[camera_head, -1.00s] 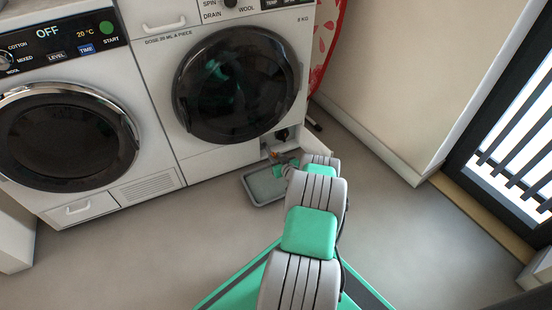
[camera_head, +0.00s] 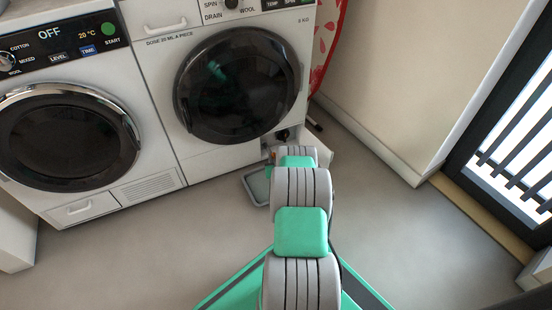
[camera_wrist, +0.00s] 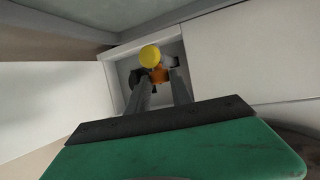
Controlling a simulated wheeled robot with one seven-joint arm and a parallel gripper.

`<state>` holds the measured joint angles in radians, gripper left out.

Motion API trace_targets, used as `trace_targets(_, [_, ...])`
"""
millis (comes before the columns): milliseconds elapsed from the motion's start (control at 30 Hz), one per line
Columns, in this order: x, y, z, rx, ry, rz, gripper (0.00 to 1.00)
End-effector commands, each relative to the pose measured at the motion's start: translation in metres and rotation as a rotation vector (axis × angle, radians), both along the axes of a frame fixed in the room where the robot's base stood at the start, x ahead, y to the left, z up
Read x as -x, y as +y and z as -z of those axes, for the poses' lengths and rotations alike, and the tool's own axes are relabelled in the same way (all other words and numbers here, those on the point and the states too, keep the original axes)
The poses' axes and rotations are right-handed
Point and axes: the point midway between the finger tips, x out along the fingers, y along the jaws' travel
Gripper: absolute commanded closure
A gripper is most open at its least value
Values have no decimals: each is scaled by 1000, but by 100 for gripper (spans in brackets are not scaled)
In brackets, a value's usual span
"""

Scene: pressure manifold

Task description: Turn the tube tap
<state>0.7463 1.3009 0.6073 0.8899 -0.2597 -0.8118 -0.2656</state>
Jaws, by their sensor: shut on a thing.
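In the wrist view the orange tube tap (camera_wrist: 158,75) sits in a small open recess low on the front of the right washing machine. My gripper (camera_wrist: 161,82) reaches into the recess, its two grey fingers on either side of the orange part and shut on it. A round yellow piece (camera_wrist: 150,55) stands just beyond the fingertips; whether it belongs to the tap I cannot tell. In the head view my arm hides the gripper and most of the tap.
The recess's open white flap (camera_wrist: 78,110) stands at the left in the wrist view. A dark round part (camera_wrist: 136,76) is left of the tap. A shallow grey tray (camera_head: 252,190) lies on the floor below the right washing machine (camera_head: 170,75), partly behind my arm. Floor on the left is clear.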

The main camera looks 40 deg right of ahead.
Motion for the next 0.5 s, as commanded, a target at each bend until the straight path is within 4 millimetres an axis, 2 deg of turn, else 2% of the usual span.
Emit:
trace_targets(100, [-7,8,0,5,0,89,100])
trace_targets(500, [-14,14,1,-1,-3,465,100])
